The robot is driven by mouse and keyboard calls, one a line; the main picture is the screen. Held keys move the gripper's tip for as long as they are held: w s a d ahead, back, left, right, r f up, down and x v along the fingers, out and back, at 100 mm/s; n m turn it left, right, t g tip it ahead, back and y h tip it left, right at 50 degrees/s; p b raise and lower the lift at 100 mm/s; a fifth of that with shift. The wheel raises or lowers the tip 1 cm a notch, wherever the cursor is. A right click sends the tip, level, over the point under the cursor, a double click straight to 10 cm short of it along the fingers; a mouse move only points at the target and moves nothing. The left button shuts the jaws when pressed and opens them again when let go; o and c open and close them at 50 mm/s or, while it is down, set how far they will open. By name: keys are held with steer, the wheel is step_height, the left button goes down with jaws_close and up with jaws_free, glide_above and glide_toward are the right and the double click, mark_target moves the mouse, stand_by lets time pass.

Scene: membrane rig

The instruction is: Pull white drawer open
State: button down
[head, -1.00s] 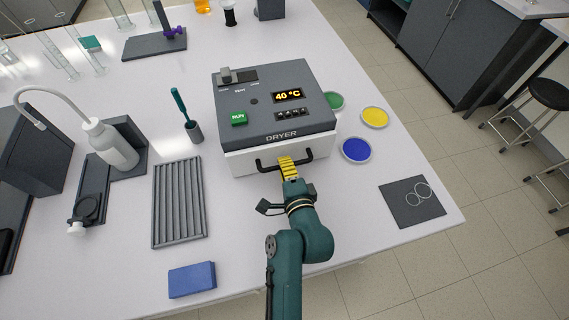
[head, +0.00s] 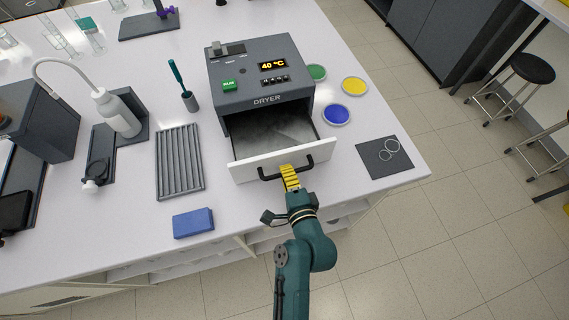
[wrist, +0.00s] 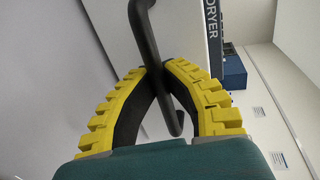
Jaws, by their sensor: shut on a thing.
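The white drawer (head: 240,166) of the grey dryer (head: 262,80) is pulled well out toward me in the head view, and its dark interior shows. Its black bar handle (head: 265,177) runs across the front. My gripper (head: 288,172), with yellow ribbed fingers, is shut on the middle of the handle. In the wrist view the two fingers (wrist: 156,70) meet around the black handle (wrist: 147,32), with the white drawer front (wrist: 115,30) beyond them.
A grey ridged rack (head: 180,160) and a blue block (head: 193,222) lie left of the drawer. Blue (head: 336,114), yellow (head: 354,86) and green (head: 316,72) dishes and a dark mat (head: 384,157) lie to the right. The drawer front is near the bench's front edge.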

steer(key=shift+s+d, duration=0.15)
steer(key=shift+s, duration=0.3)
steer(key=shift+w, duration=0.1)
steer(key=c, duration=1.1)
jaws_free()
steer(key=v, duration=1.2)
